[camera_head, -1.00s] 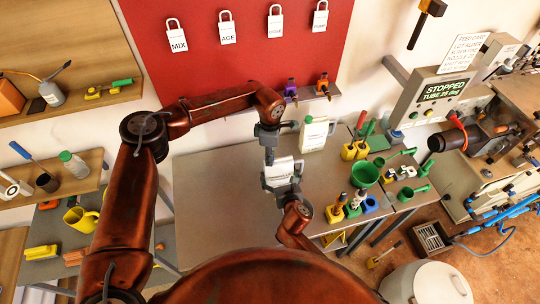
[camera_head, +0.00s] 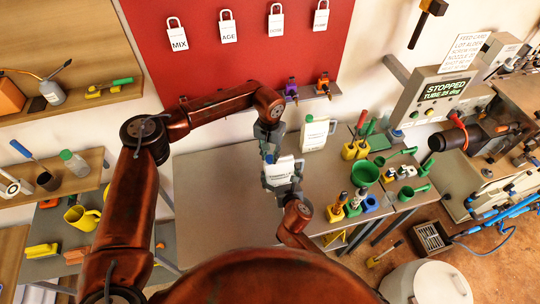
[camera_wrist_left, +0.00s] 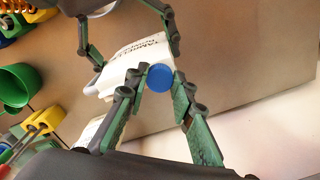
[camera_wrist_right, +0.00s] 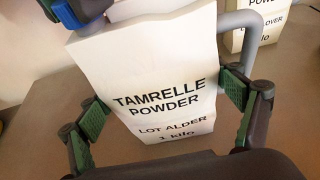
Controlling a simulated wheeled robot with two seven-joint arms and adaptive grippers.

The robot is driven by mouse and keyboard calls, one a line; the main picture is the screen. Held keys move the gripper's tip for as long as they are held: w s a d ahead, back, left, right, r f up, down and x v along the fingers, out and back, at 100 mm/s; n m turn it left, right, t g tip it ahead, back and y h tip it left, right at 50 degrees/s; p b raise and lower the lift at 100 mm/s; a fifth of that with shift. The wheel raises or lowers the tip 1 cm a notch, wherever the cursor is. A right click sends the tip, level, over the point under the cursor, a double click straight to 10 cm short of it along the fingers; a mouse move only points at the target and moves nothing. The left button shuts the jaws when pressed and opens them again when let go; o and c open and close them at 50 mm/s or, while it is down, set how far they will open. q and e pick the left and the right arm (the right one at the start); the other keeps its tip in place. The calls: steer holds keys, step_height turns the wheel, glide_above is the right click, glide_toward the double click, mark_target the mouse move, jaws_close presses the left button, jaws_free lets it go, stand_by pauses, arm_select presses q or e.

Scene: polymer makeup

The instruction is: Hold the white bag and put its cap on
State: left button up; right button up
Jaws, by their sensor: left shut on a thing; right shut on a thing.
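The white bag (camera_head: 279,173), lettered "TAMRELLE POWDER", is upright above the grey table in the head view. It fills the middle of the right wrist view (camera_wrist_right: 150,85) and has a grey handle at its right. My right gripper (camera_wrist_right: 163,97) is shut on it, one finger at each side. My left gripper (camera_wrist_left: 160,92) is shut on the round blue cap (camera_wrist_left: 160,77), by the bag's top. The cap also shows at the bag's upper left corner in the right wrist view (camera_wrist_right: 88,10). The bag's mouth is hidden, and I cannot tell whether cap and bag touch.
A second white container (camera_head: 314,133) stands behind the bag at the table's back. A green funnel (camera_head: 365,174) and several yellow and green tools stand to the right. The grey table (camera_head: 215,200) is clear on the left. A red board (camera_head: 240,60) with hanging tags rises behind.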

arm_select(q)
steer(key=shift+m, duration=0.7)
steer(key=o, duration=0.7)
steer(key=shift+r, duration=0.1)
steer(key=shift+r, duration=2.2)
steer(key=shift+d, duration=0.1)
steer(key=shift+c, duration=0.5)
